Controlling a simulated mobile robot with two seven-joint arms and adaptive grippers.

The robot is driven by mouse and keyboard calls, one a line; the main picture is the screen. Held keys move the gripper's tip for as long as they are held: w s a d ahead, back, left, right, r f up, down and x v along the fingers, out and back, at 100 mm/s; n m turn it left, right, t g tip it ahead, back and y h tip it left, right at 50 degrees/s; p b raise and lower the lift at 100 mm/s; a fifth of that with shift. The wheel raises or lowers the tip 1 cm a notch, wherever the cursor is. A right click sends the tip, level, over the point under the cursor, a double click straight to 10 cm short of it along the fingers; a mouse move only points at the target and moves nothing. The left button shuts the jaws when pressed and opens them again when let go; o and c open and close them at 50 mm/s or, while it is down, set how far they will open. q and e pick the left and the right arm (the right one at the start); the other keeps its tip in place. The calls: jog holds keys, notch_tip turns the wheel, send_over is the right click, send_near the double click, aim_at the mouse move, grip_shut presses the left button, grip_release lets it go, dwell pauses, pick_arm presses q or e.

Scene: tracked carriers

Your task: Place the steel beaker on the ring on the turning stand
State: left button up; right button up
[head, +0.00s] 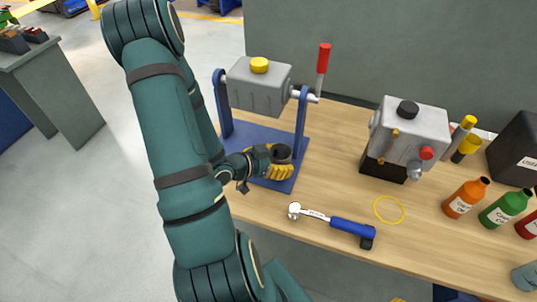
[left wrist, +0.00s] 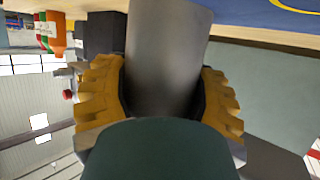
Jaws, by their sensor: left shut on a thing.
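The steel beaker (head: 281,153) is a grey cylinder, held over the blue base of the turning stand (head: 245,133). My left gripper (head: 279,168) is shut on it with yellow-padded fingers. In the left wrist view the beaker (left wrist: 165,55) stands between both pads (left wrist: 165,95). Part of a yellow ring (left wrist: 298,8) shows on the blue base there; in the head view my gripper and the beaker hide it. I cannot tell whether the beaker touches the base. A yellow sliver at the head view's bottom edge may be my right gripper; its state is not visible.
The stand carries a grey box (head: 258,88) between blue posts, with a red-handled lever (head: 323,60). A ratchet (head: 335,221) and another yellow ring (head: 389,209) lie on the bench. A grey machine (head: 408,133) and bottles (head: 465,198) stand to the right.

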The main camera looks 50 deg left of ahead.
pick_arm(q)
jog(key=s+a, duration=0.1)
jog(key=s, duration=0.1)
jog(key=s+a+n+y, duration=0.1)
jog(key=s+a, duration=0.1)
jog(key=s, duration=0.1)
jog(key=s+a+y+p, duration=0.1)
jog(key=s+a, duration=0.1)
jog(key=s, duration=0.1)
jog(key=shift+s+a+n, duration=0.15)
jog(key=shift+a+n, duration=0.1)
jog(key=shift+n, duration=0.15)
jog(key=s+a+r+n+y+p, duration=0.1)
jog(key=s+a+n+y+p, duration=0.15)
jog(key=s, duration=0.85)
jog(key=shift+m, duration=0.25)
jog(key=w+a+b, duration=0.1)
jog(key=w, duration=0.5)
jog(key=w+a+b, duration=0.1)
jog(key=w, duration=0.5)
jog(key=w+a+b, duration=0.1)
jog(key=w, duration=0.5)
jog(key=shift+f+b, duration=0.5)
jog(key=shift+f, duration=1.15)
jog(key=shift+f, duration=0.15)
jog(key=o, duration=1.3)
jog(key=shift+o, duration=0.2)
